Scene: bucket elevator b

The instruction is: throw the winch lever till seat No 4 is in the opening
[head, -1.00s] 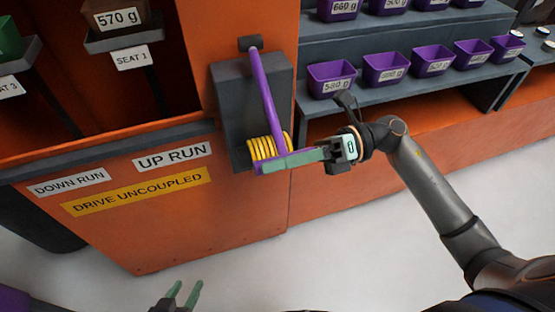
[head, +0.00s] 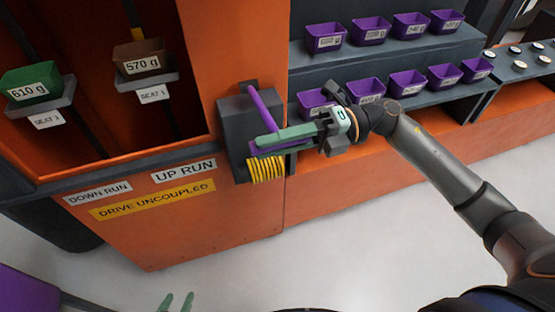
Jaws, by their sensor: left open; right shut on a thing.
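The winch lever (head: 264,112) is a purple bar on a dark grey housing (head: 233,122), above a yellow coil (head: 266,169). My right gripper (head: 264,146) is shut on the lever's lower end, its green fingers covering part of it. In the opening at left, the seat labelled SEAT 1 (head: 152,95) bears a brown bin (head: 139,57) marked 570 g. Further left, another seat (head: 47,119) bears a green bin (head: 31,83) marked 610 g; its number is hard to read. I see no seat labelled 4. My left gripper (head: 176,302) is open and empty at the bottom edge.
The orange panel has plates UP RUN (head: 184,171), DOWN RUN (head: 98,193) and DRIVE UNCOUPLED (head: 152,200). Right of the lever, grey shelves (head: 430,100) carry several purple bins (head: 407,84), close behind my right gripper. The pale floor in front is clear.

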